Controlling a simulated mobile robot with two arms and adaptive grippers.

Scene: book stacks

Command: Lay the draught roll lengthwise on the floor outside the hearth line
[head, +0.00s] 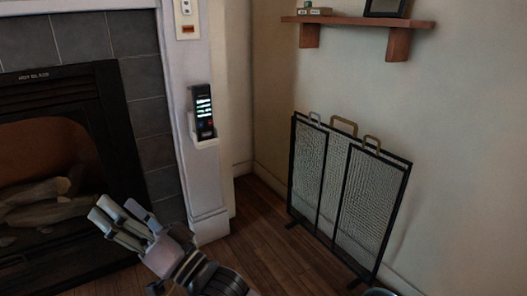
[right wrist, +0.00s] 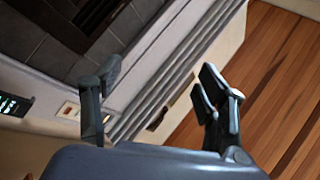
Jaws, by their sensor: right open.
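No draught roll can be made out in either view. The hearth is a black-framed fireplace (head: 108,125) at the left of the head view, with pale logs (head: 45,200) behind its glass and grey tiles around it. The hearth line cannot be made out clearly. My right gripper (head: 124,224) is in front of the fireplace's lower right, open with nothing between its fingers. In the right wrist view the gripper's fingers (right wrist: 158,82) are spread apart and empty. The wooden floor (head: 268,245) shows bare right of the gripper. My left gripper is not in view.
A folding mesh fire screen (head: 345,185) stands on the floor against the right wall. A shelf (head: 358,20) is above it. A lit remote (head: 203,108) sits in a holder on the white surround (head: 208,185). Bare floor lies between surround and screen.

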